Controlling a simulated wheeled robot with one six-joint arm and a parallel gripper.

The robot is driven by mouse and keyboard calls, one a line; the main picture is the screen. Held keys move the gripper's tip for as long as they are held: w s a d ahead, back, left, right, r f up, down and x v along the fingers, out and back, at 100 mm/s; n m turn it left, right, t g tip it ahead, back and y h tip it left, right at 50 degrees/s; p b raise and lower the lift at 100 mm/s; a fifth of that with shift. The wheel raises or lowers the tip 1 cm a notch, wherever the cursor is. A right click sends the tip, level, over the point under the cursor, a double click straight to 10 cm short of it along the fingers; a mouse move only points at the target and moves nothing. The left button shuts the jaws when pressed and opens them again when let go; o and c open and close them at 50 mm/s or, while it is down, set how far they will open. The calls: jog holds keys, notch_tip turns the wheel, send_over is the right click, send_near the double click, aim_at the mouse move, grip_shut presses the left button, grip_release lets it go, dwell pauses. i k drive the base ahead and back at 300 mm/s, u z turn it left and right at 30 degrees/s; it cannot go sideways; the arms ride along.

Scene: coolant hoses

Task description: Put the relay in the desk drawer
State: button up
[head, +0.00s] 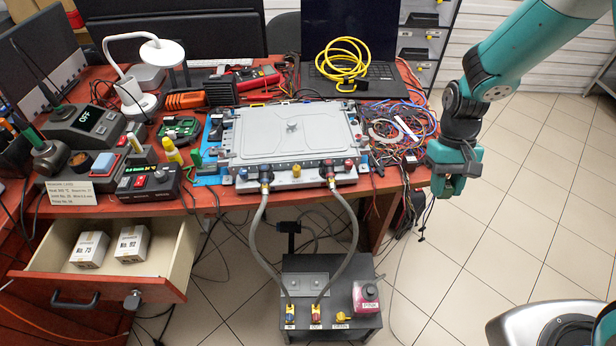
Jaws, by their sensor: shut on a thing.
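My gripper (448,184), teal and dark, points down just off the right end of the red-brown desk (213,201). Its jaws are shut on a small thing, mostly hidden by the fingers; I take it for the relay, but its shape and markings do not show. The desk drawer (176,287) is pulled open at the lower left, well away from my gripper. Two small white boxes, labelled No. 75 (89,249) and No. 82 (132,244), stand in its back left part. The right and front of its floor are bare.
A grey metal case (290,135) with two hoses (257,235) fills the middle of the desk. Loose wires (395,125) lie near my gripper.

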aim_at(156, 266)
jog(key=k, duration=0.2)
jog(key=z, duration=2.25)
jog(key=k, duration=1.9)
jog(key=u, duration=2.85)
jog(key=i, duration=0.5)
jog(key=z, duration=0.05)
